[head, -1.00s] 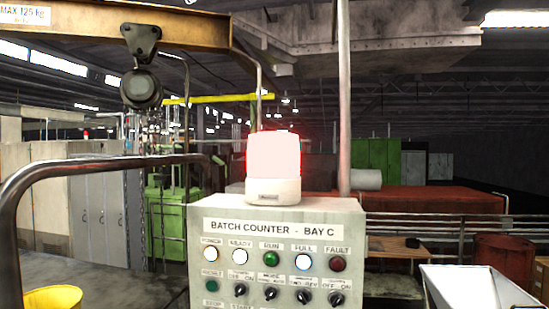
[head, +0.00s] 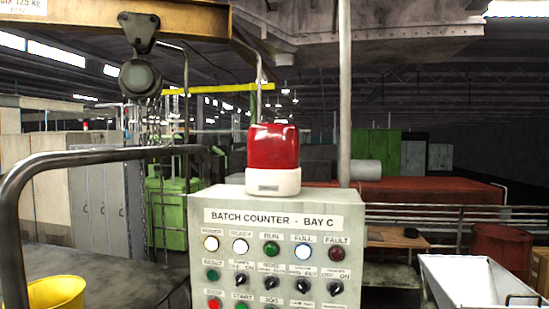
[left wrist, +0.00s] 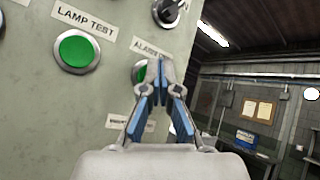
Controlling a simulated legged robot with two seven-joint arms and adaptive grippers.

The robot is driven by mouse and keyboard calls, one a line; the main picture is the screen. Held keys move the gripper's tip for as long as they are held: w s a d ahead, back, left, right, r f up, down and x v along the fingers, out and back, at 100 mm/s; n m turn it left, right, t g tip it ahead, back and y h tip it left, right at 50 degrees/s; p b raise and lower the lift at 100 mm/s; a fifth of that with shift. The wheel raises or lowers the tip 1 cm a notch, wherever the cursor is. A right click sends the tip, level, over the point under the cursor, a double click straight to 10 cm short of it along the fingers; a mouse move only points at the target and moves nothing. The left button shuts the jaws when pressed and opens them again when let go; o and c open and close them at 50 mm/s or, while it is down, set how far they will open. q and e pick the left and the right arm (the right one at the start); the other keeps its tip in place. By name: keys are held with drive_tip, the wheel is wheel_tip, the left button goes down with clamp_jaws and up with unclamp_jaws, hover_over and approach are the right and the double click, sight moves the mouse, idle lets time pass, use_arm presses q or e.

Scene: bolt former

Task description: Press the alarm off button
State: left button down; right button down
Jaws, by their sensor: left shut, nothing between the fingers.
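In the left wrist view my left gripper (left wrist: 163,68) is shut and empty, with its fingertips in front of the grey panel. A green button (left wrist: 138,72) sits under a label (left wrist: 150,48) beginning "ALARM", the rest of which is hard to read. The fingertips hide the button's right part. I cannot tell whether they touch it. In the head view the batch counter box (head: 198,240) stands upright with a red beacon (head: 273,147) on top, which looks unlit. Neither gripper shows in the head view, and the alarm button cannot be made out there.
A green LAMP TEST button (left wrist: 76,51) is left of the fingers, and a black selector switch (left wrist: 168,11) is above them. The panel's right edge is close to the fingers. In the head view a dark rail (head: 100,156), a yellow bucket (head: 55,292) and a white chute (head: 470,275) flank the box.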

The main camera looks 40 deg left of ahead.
use_arm(q)
drive_tip(key=shift+s+d, duration=0.1)
drive_tip(key=shift+s, duration=0.1)
drive_tip(key=s+d+p, duration=0.2)
drive_tip(key=s+d, duration=0.1)
drive_tip(key=s, duration=0.2)
idle(0.5)
drive_tip(key=shift+d+f, duration=0.1)
